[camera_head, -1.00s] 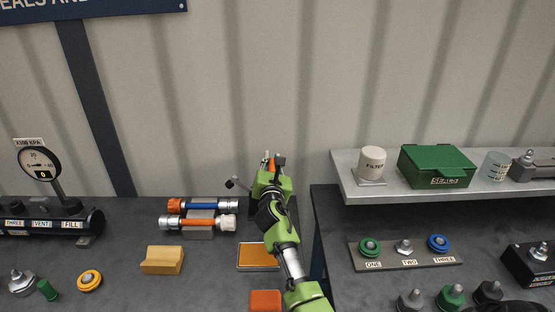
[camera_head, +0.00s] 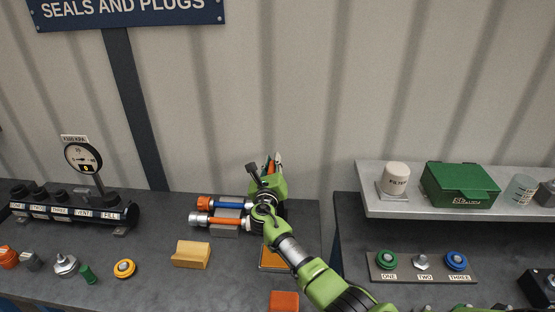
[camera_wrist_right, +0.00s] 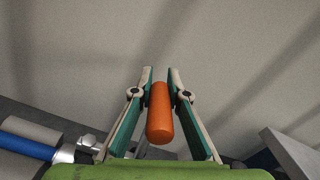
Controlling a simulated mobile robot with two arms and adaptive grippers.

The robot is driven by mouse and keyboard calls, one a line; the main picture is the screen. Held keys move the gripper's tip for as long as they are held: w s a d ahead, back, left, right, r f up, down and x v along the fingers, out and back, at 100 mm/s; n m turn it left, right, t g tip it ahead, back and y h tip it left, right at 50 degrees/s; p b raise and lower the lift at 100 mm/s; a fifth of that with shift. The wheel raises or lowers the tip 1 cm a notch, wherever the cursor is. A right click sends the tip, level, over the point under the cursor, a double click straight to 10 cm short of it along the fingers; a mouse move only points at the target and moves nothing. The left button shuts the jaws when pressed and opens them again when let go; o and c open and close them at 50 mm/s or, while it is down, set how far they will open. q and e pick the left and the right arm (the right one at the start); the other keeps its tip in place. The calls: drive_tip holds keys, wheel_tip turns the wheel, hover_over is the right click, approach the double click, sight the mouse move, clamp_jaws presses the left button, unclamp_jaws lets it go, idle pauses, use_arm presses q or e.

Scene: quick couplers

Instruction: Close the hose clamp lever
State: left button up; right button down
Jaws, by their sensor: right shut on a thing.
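My right gripper (camera_head: 272,164) reaches up from the bottom of the head view, just right of the hose ends. In the right wrist view its fingers (camera_wrist_right: 160,80) stand on both sides of an orange cylindrical handle (camera_wrist_right: 160,113), shut on it. I take this for the clamp lever's grip; the rest of the lever is hidden. A small dark piece (camera_head: 252,168) on a thin stem shows just left of the gripper. A blue hose (camera_head: 229,205) and an orange hose (camera_head: 224,221) lie side by side. My arm covers their right ends. My left gripper is not in view.
A yellow block (camera_head: 191,254) and an orange-topped tray (camera_head: 271,266) lie in front of the hoses. A gauge (camera_head: 83,157) and dark manifold (camera_head: 75,213) stand at left. A raised shelf (camera_head: 430,209) with a green box (camera_head: 459,184) is at right.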

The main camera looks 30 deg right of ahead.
drive_tip(key=shift+w+a+r, duration=0.1)
drive_tip(key=shift+w+a, duration=0.05)
idle(0.4)
drive_tip(key=c, duration=1.9)
unclamp_jaws()
drive_tip(key=shift+w+f, duration=0.15)
drive_tip(key=shift+f, duration=0.05)
drive_tip(key=v, duration=1.2)
